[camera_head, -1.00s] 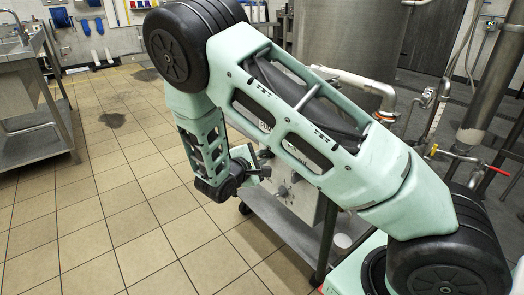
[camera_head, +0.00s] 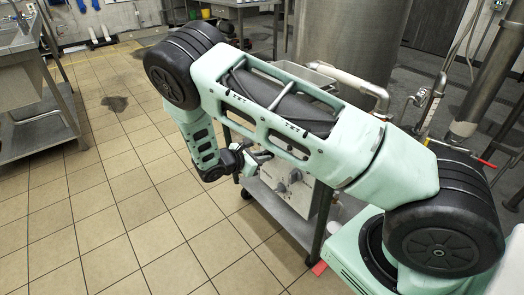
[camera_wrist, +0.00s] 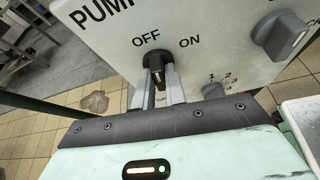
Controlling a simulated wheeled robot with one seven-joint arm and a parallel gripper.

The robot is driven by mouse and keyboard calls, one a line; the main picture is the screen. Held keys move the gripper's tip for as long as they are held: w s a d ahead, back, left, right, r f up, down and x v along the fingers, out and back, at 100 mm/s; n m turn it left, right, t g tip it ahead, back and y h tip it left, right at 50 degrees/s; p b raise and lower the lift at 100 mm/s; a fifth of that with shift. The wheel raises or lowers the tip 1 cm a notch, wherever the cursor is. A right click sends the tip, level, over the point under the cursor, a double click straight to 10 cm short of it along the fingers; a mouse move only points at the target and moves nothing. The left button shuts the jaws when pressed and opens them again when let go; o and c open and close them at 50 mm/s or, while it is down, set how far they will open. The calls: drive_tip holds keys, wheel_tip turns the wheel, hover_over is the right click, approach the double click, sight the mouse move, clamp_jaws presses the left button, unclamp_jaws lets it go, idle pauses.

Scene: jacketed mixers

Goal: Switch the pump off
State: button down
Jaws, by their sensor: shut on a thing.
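The pump switch is a small dark knob (camera_wrist: 155,62) on a pale control panel (camera_wrist: 110,45), below the printed words OFF and ON, with PUMP above left. In the wrist view my gripper (camera_wrist: 160,78) has one finger on each side of the knob and is shut on it. The knob stands nearly upright, its upper end just under OFF. The fingers hide part of its sides. In the head view my gripper (camera_head: 262,157) is at the panel (camera_head: 295,188) on the cart, and the pump knob itself cannot be made out there.
A larger grey knob (camera_wrist: 284,34) is to the right on the panel. A numbered knob (camera_wrist: 213,90) sits close to my right finger. Tiled floor is clear to the left.

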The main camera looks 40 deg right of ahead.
drive_tip(key=shift+n+g+p, duration=0.35)
drive_tip(key=shift+n+g, duration=0.05)
idle(0.4)
drive_tip(key=c, duration=1.4)
unclamp_jaws()
drive_tip(key=shift+c, duration=0.2)
drive_tip(key=shift+a, duration=0.1)
drive_tip(key=v, duration=1.7)
drive_tip(key=shift+r+p, duration=0.15)
drive_tip(key=shift+p, duration=0.15)
drive_tip(key=shift+a, duration=0.1)
